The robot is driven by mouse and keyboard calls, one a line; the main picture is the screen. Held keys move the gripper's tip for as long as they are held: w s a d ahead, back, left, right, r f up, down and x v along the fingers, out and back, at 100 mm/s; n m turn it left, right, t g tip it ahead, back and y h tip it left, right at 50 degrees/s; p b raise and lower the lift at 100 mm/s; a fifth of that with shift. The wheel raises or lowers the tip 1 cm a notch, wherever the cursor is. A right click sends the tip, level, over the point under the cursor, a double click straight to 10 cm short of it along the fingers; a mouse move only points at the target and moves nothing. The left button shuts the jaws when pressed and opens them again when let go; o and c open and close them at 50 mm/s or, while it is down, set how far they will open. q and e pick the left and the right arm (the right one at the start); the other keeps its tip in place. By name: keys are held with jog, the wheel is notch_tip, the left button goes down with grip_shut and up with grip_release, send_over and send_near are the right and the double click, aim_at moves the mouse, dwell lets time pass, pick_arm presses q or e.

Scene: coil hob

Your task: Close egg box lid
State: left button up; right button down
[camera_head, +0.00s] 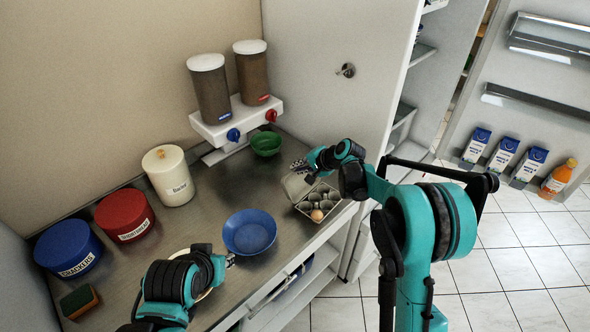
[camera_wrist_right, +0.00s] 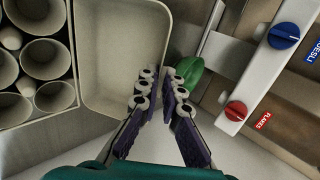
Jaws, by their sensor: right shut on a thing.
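The egg box (camera_head: 330,203) sits open on the counter near its right front edge, with a brown egg (camera_head: 317,215) in one of its cups. Its lid (camera_head: 297,187) stands open on the far left side of the box. In the right wrist view the cupped tray (camera_wrist_right: 40,65) is at the left and the hollow lid (camera_wrist_right: 122,50) beside it. My right gripper (camera_head: 304,168) is at the lid's outer edge, its fingers (camera_wrist_right: 160,92) shut on that edge. My left gripper (camera_head: 230,260) is by the blue bowl; its finger opening is too small to judge.
A blue bowl (camera_head: 249,232) is left of the egg box. A green bowl (camera_head: 266,143) sits under the dispenser (camera_head: 236,118) behind. Canisters (camera_head: 124,215) line the wall at left. An open fridge door (camera_head: 530,110) with cartons is at right.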

jog(key=shift+s+d+r, duration=0.1)
jog(key=shift+s+d, duration=0.05)
jog(key=shift+d, duration=0.05)
dwell(0.4)
jog(key=c, duration=1.8)
grip_release()
jog(key=v, duration=1.2)
